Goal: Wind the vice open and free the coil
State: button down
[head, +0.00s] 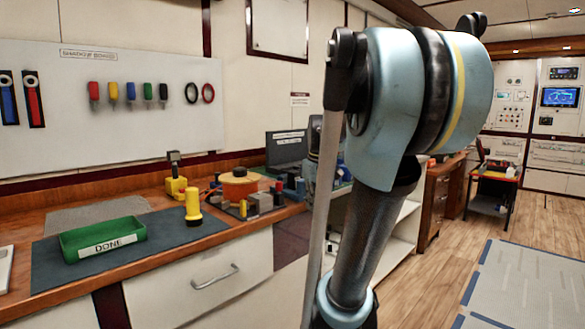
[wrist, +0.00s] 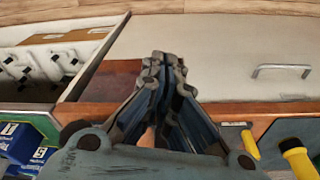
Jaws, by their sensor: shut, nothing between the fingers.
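A small vice-like grey block assembly (head: 262,203) sits on the wooden bench, left of my arm in the head view. I cannot make out its jaws or handle. Beside it stands a round orange item with a dark top (head: 239,184), perhaps the coil; at this size I cannot tell whether anything clamps it. My gripper (wrist: 163,65) shows in the wrist view, fingers together and empty, over the bench's front edge. In the head view my gripper is hidden or out of frame. Neither the vice nor the coil can be made out in the wrist view.
A yellow torch (head: 193,207) stands near the bench's front, also in the wrist view (wrist: 297,157). A green DONE tray (head: 103,238) lies on a dark mat (head: 52,275). A drawer handle (wrist: 282,70) juts from the bench front. Blue boxes (wrist: 22,143) are at lower left.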

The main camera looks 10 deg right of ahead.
aim_at(297, 173)
jog(key=w+d+r+n, duration=0.1)
jog(key=w+r, duration=0.1)
jog(key=w, duration=0.3)
jog(key=w+d+r+n, duration=0.1)
jog(key=w+d+r, duration=0.1)
jog(key=w, duration=0.4)
jog(key=w+d+r+n, duration=0.1)
jog(key=w+r, duration=0.3)
jog(key=w, duration=0.1)
jog(key=shift+w+d+r+y, duration=0.15)
jog(key=shift+d+y, duration=0.15)
jog(key=shift+d, duration=0.1)
jog(key=shift+w+a, duration=0.25)
jog(key=shift+w, duration=0.3)
jog(key=w+a, duration=0.2)
jog(key=w, duration=0.1)
jog(key=w+a, duration=0.4)
jog(key=w, duration=0.1)
jog(key=shift+w+a, duration=0.2)
jog(key=shift+w, duration=0.1)
jog(key=shift+w+a+f, duration=0.1)
jog(key=shift+f, duration=0.6)
jog(key=shift+s, duration=0.3)
jog(key=shift+s+d+f, duration=0.15)
jog(key=shift+s+d, duration=0.4)
jog(key=shift+s, duration=0.05)
jog(key=shift+s+d+g, duration=0.1)
jog(key=shift+g, duration=0.2)
